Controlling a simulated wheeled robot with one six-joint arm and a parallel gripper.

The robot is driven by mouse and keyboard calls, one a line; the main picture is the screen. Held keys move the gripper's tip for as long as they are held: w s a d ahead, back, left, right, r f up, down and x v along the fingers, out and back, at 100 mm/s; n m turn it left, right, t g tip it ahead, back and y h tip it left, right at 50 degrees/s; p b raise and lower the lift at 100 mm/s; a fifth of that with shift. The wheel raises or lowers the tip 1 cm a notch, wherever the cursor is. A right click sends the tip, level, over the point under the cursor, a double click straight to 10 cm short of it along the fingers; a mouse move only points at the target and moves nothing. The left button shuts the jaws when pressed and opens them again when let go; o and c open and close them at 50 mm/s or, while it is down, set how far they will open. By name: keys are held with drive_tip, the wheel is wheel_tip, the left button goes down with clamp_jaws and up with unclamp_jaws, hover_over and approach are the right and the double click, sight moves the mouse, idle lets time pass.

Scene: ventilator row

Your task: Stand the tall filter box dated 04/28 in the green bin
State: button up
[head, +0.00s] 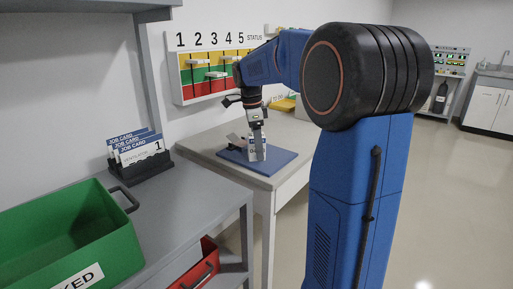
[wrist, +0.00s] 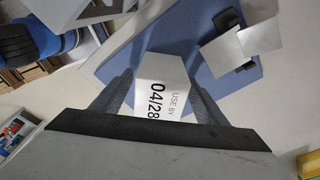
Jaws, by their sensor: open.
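The tall white filter box (wrist: 158,88) stands on a blue mat (wrist: 110,66); its label reads USE BY 04/28 in the wrist view. My gripper (wrist: 160,100) is open with its two dark fingers on either side of the box. In the head view my gripper (head: 257,125) is directly above the box (head: 258,152) on the blue mat (head: 285,160), its lower part showing below the fingers. Whether the fingers touch it I cannot tell. The green bin (head: 120,240) sits on the grey bench at the lower left; its front label is partly cut off.
A grey metallic object (wrist: 242,42) with a dark base lies beside the box on the mat. A job card rack (head: 140,158) stands behind the green bin. A red bin (head: 205,265) is on the shelf below. A numbered status board (head: 215,65) hangs on the wall.

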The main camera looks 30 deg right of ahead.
drive_tip(key=c, duration=1.2)
drive_tip(key=shift+c, duration=0.2)
wheel_tip(320, 180, up, 10)
drive_tip(key=shift+a, duration=0.1)
